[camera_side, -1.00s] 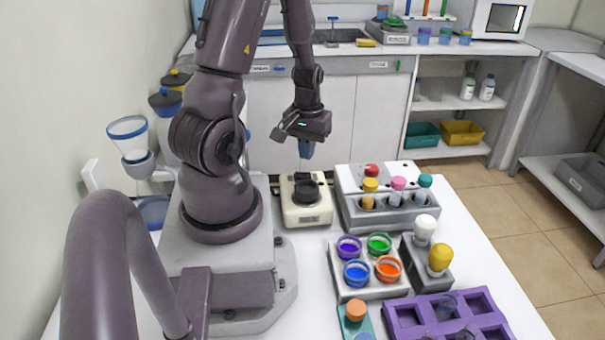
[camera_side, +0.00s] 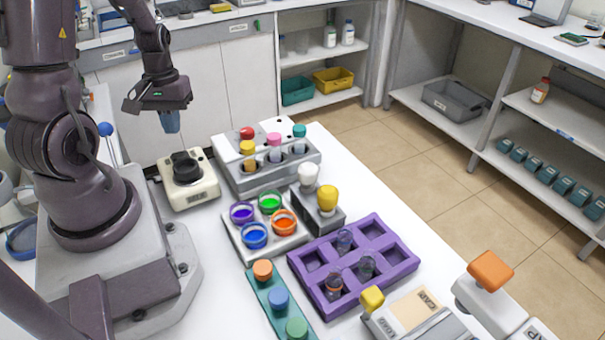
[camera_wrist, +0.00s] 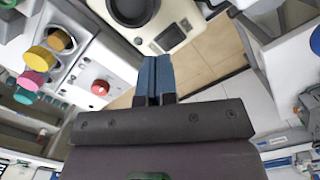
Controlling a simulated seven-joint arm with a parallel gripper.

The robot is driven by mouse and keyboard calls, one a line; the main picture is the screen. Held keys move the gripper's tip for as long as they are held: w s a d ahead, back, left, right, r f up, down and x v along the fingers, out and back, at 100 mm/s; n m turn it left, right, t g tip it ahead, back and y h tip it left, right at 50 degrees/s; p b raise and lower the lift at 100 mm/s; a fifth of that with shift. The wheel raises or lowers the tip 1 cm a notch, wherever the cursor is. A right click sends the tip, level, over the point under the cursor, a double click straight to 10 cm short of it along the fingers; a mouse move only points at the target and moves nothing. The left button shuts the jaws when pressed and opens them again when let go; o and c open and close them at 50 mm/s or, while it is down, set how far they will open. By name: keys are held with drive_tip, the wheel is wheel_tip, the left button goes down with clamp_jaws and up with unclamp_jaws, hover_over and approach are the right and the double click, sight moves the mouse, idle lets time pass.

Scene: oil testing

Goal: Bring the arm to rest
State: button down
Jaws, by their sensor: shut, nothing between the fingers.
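My gripper (camera_side: 170,122) hangs fingers-down in the side view, in the air above the far end of the white table. It is beyond and slightly left of a cream mixer-like device (camera_side: 188,190) with a black round top, and apart from it. In the wrist view my gripper (camera_wrist: 155,62) shows its blue fingers together with nothing between them. The cream device (camera_wrist: 177,35) lies past the fingertips in that view.
A grey rack (camera_side: 232,183) holds tubes with coloured caps. Nearby are a tray of coloured jars (camera_side: 278,247), a purple tray (camera_side: 395,283) with small glass vessels, and a teal strip (camera_side: 268,297) with coloured caps. Open floor (camera_side: 350,125) lies beyond the table.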

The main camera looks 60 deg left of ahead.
drive_tip(key=w+d+r+m+t, duration=0.2)
drive_tip(key=d+r+m, duration=0.4)
drive_tip(key=d+r, duration=0.4)
drive_tip(key=w+d+r+m+t, duration=0.2)
drive_tip(key=d+r+m+t, duration=0.2)
drive_tip(key=d+r, duration=0.7)
drive_tip(key=shift+d+m+y, duration=0.2)
drive_tip(key=shift+m+y, duration=0.2)
drive_tip(key=shift+m, duration=0.5)
drive_tip(key=c, duration=1.8)
unclamp_jaws()
drive_tip(key=shift+r, duration=0.1)
